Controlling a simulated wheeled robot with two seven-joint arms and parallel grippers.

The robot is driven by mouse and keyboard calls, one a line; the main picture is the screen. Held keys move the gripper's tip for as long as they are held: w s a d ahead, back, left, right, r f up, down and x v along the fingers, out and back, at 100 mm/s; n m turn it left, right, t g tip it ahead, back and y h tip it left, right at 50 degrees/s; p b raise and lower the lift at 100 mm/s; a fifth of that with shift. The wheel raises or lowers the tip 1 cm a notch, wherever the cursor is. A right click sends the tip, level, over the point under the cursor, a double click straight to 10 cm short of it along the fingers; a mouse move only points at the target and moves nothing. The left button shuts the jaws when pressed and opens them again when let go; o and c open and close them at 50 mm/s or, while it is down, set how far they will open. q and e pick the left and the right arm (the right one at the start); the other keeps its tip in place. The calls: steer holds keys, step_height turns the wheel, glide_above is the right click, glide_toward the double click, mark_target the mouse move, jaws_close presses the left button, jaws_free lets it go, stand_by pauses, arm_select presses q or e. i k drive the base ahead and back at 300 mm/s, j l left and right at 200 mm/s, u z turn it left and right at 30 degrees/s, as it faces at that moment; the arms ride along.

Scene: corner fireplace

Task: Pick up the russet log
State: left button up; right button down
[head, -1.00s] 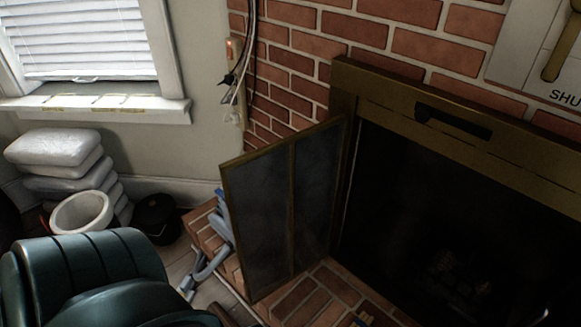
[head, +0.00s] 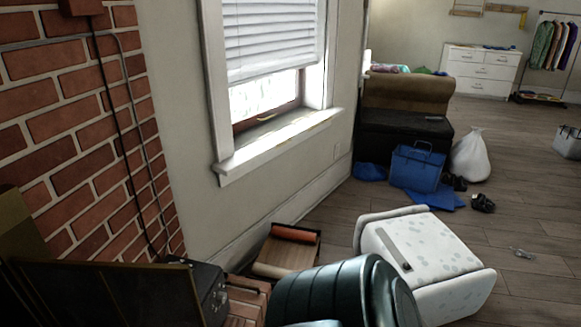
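A reddish-orange cylinder (head: 293,233) lies across the far end of a low brown wooden piece on the floor below the window. It may be the russet log, but I cannot tell for sure. A paler tan roll (head: 270,271) lies at the near end of the same piece. Neither of my grippers shows in the head view.
A dark teal ribbed object (head: 340,290) fills the bottom middle. A white spotted box-like piece (head: 425,262) lies to its right. A black box (head: 205,285) and the brick wall (head: 85,130) are at left. Wood floor (head: 530,225) is mostly clear at right.

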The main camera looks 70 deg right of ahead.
mark_target(288, 234)
steer(key=z, duration=2.45)
steer(key=i+l+z, duration=0.3)
steer(key=i, duration=0.35)
steer(key=i+l+z, duration=0.1)
steer(key=i+z, duration=0.15)
steer(key=i, duration=0.35)
